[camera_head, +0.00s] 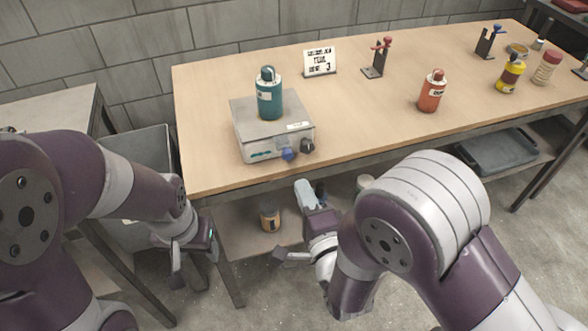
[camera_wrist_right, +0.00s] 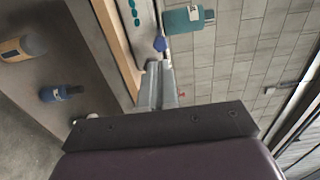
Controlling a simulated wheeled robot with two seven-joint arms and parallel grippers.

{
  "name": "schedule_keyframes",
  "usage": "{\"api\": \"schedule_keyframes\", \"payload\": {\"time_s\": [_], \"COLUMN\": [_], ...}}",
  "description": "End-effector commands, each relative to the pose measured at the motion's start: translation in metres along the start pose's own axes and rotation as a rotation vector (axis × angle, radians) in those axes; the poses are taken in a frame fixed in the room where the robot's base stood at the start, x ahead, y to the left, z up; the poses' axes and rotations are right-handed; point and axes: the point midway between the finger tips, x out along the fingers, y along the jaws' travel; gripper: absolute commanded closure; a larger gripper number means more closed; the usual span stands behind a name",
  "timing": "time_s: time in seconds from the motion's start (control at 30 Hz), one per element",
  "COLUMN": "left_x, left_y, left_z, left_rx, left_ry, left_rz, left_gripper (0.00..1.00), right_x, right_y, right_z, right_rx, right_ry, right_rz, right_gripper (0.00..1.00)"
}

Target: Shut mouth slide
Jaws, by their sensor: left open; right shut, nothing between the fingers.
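I cannot make out a mouth slide for certain in either view. A grey box-shaped device (camera_head: 272,138) stands at the table's left end, with a blue knob (camera_head: 288,154) and a dark knob (camera_head: 308,146) on its front. A teal bottle (camera_head: 269,96) stands upright on it. My right gripper (camera_head: 304,186) is shut and empty, below and in front of the device. In the right wrist view its fingers (camera_wrist_right: 158,85) point toward the blue knob (camera_wrist_right: 160,44), apparently apart from it. My left gripper (camera_head: 195,264) is open, low and left of the table.
The wooden table (camera_head: 360,110) carries a sign card (camera_head: 320,62), a red bottle (camera_head: 431,91), a yellow bottle (camera_head: 510,74) and small stands. A lower shelf holds an orange-banded jar (camera_head: 270,218) and a grey tray (camera_head: 497,150). Clear tabletop lies right of the device.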

Motion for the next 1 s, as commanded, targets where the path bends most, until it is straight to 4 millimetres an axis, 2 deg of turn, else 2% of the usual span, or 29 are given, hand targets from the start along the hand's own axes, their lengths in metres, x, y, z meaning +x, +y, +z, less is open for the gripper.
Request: {"api": "schedule_keyframes", "payload": {"time_s": [0.1, 0.3, 0.5, 0.83, 1.0], "left_x": [0.000, 0.000, 0.000, 0.002, 0.012], "left_y": [0.000, 0.000, 0.000, 0.000, 0.000], "left_z": [0.000, 0.000, 0.000, 0.000, 0.002], "left_rx": [0.000, 0.000, 0.000, 0.000, 0.000], "left_ry": [0.000, 0.000, 0.000, 0.000, -0.001], "left_rz": [0.000, 0.000, 0.000, 0.000, 0.000], "left_gripper": [0.43, 0.43, 0.43, 0.43, 0.43], "right_x": [0.025, 0.057, 0.069, 0.071, 0.095], "right_y": [0.001, 0.001, 0.001, 0.002, 0.003], "right_z": [-0.001, 0.000, 0.000, 0.000, 0.000], "right_rx": [-0.001, -0.001, -0.002, -0.002, 0.000], "right_ry": [0.002, 0.001, -0.001, 0.000, 0.001], "right_rz": [0.001, 0.001, 0.002, 0.001, -0.001], "right_gripper": [1.00, 1.00, 1.00, 1.00, 1.00]}}
